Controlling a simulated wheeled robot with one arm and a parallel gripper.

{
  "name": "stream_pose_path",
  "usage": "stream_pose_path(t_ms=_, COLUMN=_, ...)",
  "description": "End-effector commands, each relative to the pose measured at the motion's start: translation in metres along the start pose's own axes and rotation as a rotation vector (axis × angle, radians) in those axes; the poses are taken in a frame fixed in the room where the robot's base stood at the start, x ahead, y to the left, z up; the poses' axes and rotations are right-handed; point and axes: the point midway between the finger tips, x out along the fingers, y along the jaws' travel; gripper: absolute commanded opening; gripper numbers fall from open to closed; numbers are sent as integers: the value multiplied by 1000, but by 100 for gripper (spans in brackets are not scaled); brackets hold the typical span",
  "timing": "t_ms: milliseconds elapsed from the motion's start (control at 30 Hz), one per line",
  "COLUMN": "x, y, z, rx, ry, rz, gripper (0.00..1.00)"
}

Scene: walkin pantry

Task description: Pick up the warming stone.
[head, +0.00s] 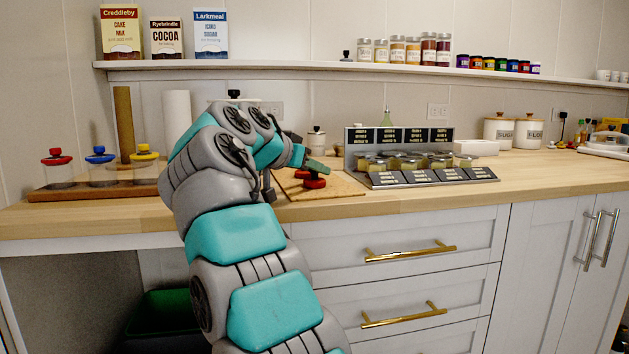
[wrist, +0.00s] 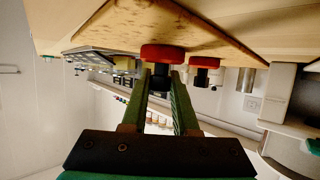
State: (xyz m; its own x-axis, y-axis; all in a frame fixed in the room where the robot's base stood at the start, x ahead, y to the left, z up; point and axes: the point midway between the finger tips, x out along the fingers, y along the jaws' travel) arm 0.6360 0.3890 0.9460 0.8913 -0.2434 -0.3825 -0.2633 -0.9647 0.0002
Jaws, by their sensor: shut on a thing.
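The warming stone appears to be a red disc with a black knob (wrist: 162,52), one of two alike in the wrist view. My gripper (wrist: 161,76) has its green fingers on either side of the black knob and is shut on it. In the head view the red disc (head: 315,183) shows just below my gripper (head: 316,167), over the wooden board (head: 345,187). The second red disc (wrist: 205,62) sits close beside it on the board, apart from my fingers. I cannot tell whether the held disc touches the board.
A grey rack of small jars (head: 428,177) stands close to the right of the board. A wooden tray (head: 100,190) with several coloured-lid jars is at the left. White canisters (head: 528,133) stand farther right. The front counter edge right of the board is clear. A shelf (head: 300,66) runs above.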

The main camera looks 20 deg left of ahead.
Motion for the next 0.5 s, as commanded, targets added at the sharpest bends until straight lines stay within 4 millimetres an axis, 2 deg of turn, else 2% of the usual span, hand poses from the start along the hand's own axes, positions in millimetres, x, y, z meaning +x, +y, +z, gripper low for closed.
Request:
stream_pose_path(t_ms=33, x=0, y=0, z=0, rx=0, ry=0, rz=0, gripper=11)
stream_pose_path(t_ms=133, x=0, y=0, z=0, rx=0, ry=0, rz=0, gripper=0)
stream_pose_path(t_ms=500, x=0, y=0, z=0, rx=0, ry=0, rz=0, gripper=0)
